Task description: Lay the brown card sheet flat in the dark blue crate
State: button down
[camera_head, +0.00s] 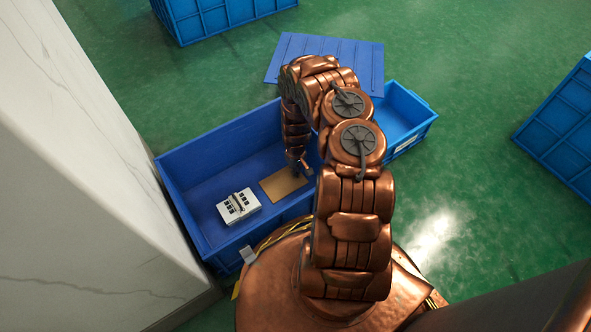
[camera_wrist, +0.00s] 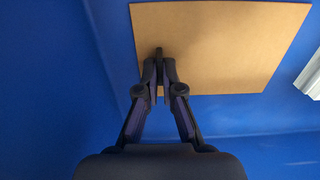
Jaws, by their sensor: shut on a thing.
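The brown card sheet (camera_head: 279,187) is inside the dark blue crate (camera_head: 217,141), low over the right part of its floor. It looks about level; I cannot tell whether all of it touches the floor. My gripper (camera_head: 299,173) reaches down into the crate at the sheet's right end. In the wrist view, my gripper (camera_wrist: 160,62) is shut on the near-left edge of the brown sheet (camera_wrist: 225,45), most of which spreads beyond the fingers to the right. My arm hides part of the crate's right side.
A white keypad block (camera_head: 239,206) lies in the crate left of the sheet; its edge shows in the wrist view (camera_wrist: 311,76). A blue ribbed panel (camera_head: 362,59) lies behind my arm. Other blue crates stand around (camera_head: 565,125). A white marble pillar (camera_head: 80,170) is close on the left.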

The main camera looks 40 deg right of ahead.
jog(key=c, duration=1.2)
grip_release()
jog(key=shift+c, duration=0.2)
notch_tip(320, 180, up, 12)
dwell(0.3)
